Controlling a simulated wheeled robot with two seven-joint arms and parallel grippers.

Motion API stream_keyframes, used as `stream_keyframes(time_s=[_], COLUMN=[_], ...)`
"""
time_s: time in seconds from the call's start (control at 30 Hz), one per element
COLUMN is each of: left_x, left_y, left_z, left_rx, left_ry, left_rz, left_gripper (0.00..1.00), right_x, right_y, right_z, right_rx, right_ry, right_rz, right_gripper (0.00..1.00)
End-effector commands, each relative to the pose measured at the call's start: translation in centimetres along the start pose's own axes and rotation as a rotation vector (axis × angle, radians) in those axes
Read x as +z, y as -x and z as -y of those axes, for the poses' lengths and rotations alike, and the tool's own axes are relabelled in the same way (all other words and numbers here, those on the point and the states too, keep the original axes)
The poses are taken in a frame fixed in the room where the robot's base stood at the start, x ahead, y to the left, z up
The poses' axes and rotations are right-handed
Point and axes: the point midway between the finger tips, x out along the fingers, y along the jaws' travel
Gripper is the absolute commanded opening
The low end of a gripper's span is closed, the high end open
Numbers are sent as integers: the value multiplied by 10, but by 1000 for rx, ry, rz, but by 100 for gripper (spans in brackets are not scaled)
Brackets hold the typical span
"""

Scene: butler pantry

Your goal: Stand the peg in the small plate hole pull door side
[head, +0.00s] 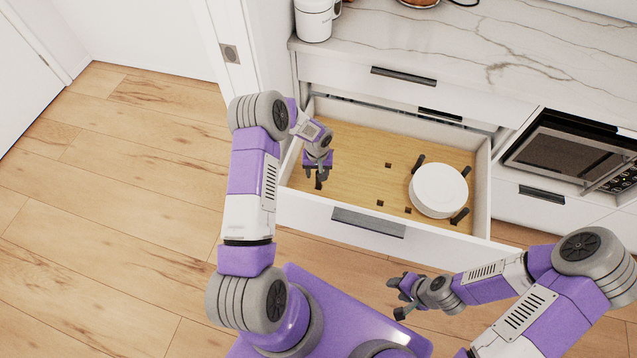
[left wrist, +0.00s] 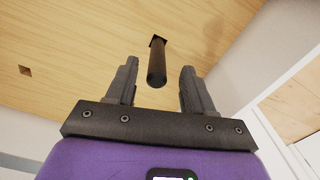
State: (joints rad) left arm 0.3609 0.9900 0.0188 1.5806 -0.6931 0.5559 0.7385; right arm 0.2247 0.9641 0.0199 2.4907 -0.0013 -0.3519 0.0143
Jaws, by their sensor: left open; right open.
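The open drawer (head: 483,190) has a wooden peg board (head: 350,160) with small dark square holes. A dark round peg (left wrist: 157,65) stands at a dark square hole in the board, in the left wrist view; its foot seems to be in the hole. In the head view it shows as a short dark piece (head: 318,184) below my left gripper (head: 316,173). My left gripper (left wrist: 155,88) is open, its fingers on either side of the peg with gaps between. My right gripper (head: 397,297) is open and empty in front of the drawer.
A stack of white plates (head: 438,190) sits at the drawer's right, with dark pegs (head: 418,162) (head: 460,216) around it. Bare holes (head: 388,165) (head: 380,203) lie left of the plates. The drawer walls are close to my left arm. A microwave (head: 570,160) is at right.

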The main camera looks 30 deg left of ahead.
Motion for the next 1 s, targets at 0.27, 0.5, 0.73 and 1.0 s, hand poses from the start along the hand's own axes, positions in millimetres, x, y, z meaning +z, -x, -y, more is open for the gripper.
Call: stream_keyframes(time_s=[0.27,0.5,0.73,1.0], left_x=[-2,-3,-3,-3], left_y=[-41,-48,-48,-48], left_z=[-3,-3,-3,-3], left_rx=[0,1,1,1], left_ry=[0,0,0,0], left_rz=[2,-1,-1,-1], left_gripper=[52,52,29,0], right_x=[-1,-1,-1,-1], right_y=[-17,-18,-18,-18], right_z=[-6,-7,-7,-7], right_rx=[0,0,0,0], right_ry=[0,0,0,0], right_rz=[0,0,0,0], right_gripper=[45,45,45,45])
